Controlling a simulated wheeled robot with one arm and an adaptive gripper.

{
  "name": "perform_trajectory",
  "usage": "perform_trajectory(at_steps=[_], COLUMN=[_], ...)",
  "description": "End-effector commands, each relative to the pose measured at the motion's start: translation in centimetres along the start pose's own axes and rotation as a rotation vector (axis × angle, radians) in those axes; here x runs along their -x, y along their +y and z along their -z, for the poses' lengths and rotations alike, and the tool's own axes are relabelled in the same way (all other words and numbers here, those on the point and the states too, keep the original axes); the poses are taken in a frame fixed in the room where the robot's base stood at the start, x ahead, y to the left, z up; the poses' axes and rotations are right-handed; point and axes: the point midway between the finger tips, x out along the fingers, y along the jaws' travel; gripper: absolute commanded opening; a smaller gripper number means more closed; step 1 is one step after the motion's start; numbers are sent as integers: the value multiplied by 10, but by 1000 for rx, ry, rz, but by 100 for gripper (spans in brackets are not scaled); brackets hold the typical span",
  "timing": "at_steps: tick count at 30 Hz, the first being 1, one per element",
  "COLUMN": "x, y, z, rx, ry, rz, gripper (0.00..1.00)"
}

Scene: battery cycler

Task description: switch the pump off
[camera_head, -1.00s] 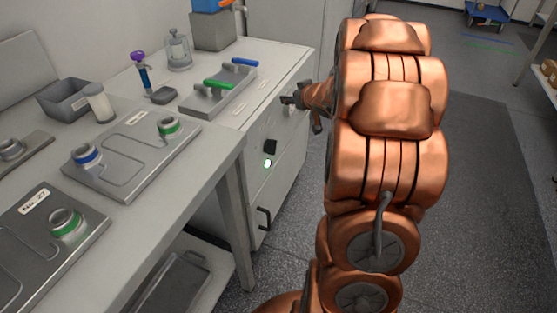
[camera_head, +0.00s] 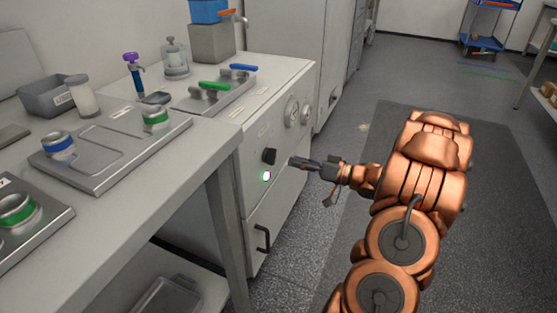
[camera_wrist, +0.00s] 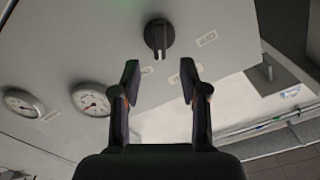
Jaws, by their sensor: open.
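The pump's black switch knob (camera_head: 269,156) is on the front of the white cabinet (camera_head: 265,215), just above a lit green lamp (camera_head: 266,176). In the wrist view the knob (camera_wrist: 159,37) is round with a raised grip bar, pointing along the picture's vertical. My gripper (camera_head: 297,162) is in front of the cabinet, to the right of the knob and apart from it. In the wrist view my gripper (camera_wrist: 160,80) is open and empty, its two fingertips spread below the knob, roughly centred on it. The lamp is not clearly seen in the wrist view.
Two round gauges (camera_head: 298,111) are on the same front, above and right of the knob. A black drawer handle (camera_head: 263,238) juts out below. A bench (camera_head: 190,160) with metal plates stands at the left.

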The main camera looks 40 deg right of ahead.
Motion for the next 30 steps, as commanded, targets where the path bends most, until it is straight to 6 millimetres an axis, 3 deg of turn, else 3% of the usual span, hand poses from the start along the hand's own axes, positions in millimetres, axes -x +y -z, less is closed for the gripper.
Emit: perform_trajectory(at_steps=[15,30], x=[-58,-67], y=[0,1], z=[-1,0], rx=[3,2], ry=[0,0], rz=[0,-4], gripper=[44,44])
